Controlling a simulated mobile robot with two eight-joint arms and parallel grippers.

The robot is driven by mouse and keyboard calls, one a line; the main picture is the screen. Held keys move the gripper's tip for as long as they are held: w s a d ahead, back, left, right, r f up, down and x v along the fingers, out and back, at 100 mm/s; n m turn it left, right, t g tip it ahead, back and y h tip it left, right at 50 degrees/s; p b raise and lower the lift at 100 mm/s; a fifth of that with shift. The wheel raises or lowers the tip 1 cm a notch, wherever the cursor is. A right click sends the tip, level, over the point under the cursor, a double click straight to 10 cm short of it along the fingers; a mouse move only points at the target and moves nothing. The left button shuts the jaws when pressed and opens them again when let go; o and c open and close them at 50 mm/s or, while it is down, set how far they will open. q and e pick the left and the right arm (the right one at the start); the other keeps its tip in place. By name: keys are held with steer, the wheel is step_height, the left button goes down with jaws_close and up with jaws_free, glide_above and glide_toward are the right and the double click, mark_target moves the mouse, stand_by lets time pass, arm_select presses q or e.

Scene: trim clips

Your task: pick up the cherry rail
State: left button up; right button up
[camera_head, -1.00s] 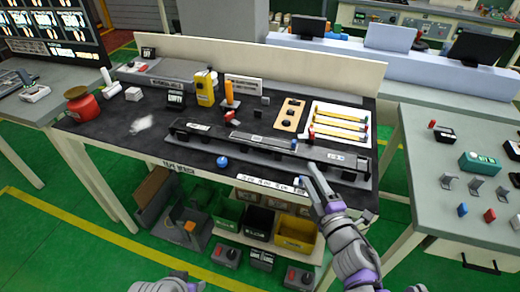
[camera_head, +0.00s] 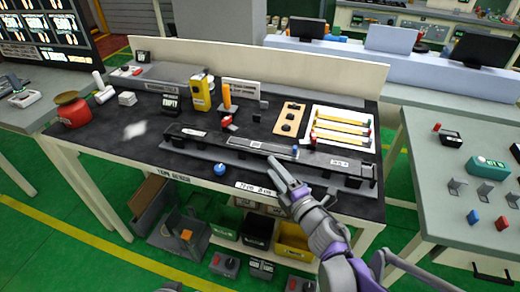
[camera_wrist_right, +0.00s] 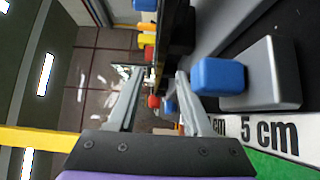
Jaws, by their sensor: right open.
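Several yellow rails (camera_head: 341,128) with small coloured ends, some of them red, lie side by side in a white tray (camera_head: 311,112) at the table's right back. I cannot tell which is the cherry one. My right gripper (camera_head: 281,168) is open and empty at the front edge of the long dark fixture (camera_head: 225,140), well in front of the tray. In the right wrist view its fingers (camera_wrist_right: 155,80) stand apart. A blue block (camera_wrist_right: 218,77) is beside the right-hand finger, and a small red piece (camera_wrist_right: 153,101) shows farther off between the fingers. My left gripper is not seen.
A blue knob (camera_head: 220,169) stands left of my right gripper. A wooden strip with black parts (camera_head: 289,119) lies left of the tray. A yellow device (camera_head: 202,92) and a red pot (camera_head: 73,110) stand farther left. Bins (camera_head: 257,229) sit below the table.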

mark_target(261, 156)
steer(key=x, duration=0.5)
steer(key=shift+s+a, duration=0.1)
steer(key=shift+a, duration=0.15)
jaws_close()
stand_by(1.1)
